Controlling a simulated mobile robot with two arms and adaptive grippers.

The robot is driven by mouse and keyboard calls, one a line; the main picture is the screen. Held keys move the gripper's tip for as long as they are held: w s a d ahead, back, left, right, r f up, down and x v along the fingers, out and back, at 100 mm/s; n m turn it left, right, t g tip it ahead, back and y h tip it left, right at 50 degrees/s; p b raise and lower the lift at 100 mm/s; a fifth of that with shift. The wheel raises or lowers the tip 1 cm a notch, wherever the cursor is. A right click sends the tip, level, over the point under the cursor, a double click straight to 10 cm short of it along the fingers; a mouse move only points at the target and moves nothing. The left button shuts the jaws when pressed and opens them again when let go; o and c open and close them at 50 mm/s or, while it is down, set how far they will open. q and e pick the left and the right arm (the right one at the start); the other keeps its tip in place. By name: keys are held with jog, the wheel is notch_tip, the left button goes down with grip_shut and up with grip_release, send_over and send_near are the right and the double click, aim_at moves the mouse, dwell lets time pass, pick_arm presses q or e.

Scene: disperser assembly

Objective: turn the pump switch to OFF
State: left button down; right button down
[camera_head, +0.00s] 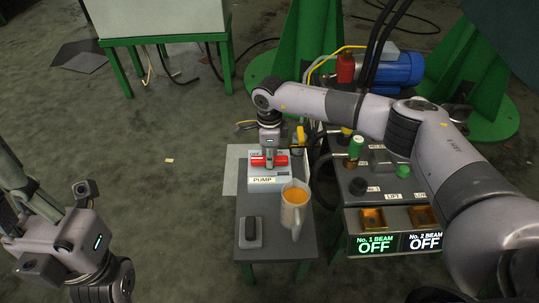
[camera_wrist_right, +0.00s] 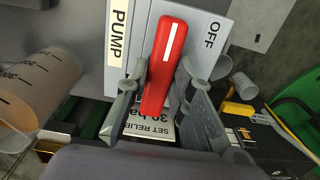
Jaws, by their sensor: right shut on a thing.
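The pump switch is a pale box (camera_head: 254,182) with a PUMP label on the small grey table. Its red handle (camera_wrist_right: 170,45), with a white line, lies roughly left to right in the head view. In the right wrist view the handle points up, leaning slightly right, between the PUMP label (camera_wrist_right: 119,32) and the OFF label (camera_wrist_right: 212,34). My right gripper (camera_head: 268,158) is shut on the handle from above, one finger along each side. My left arm's wrist (camera_head: 68,245) is at the lower left, away from the table; its fingers are not clear.
A mug of orange liquid (camera_head: 295,196) stands close to the switch's right front. The control panel (camera_head: 352,215), with several knobs and lit OFF displays, stands right. A partly hidden SET RELIEF label (camera_wrist_right: 150,122) lies under the fingers.

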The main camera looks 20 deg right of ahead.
dwell(0.5)
jog(key=c, duration=1.4)
grip_release()
jog(key=shift+r, duration=0.1)
notch_tip(320, 180, up, 12)
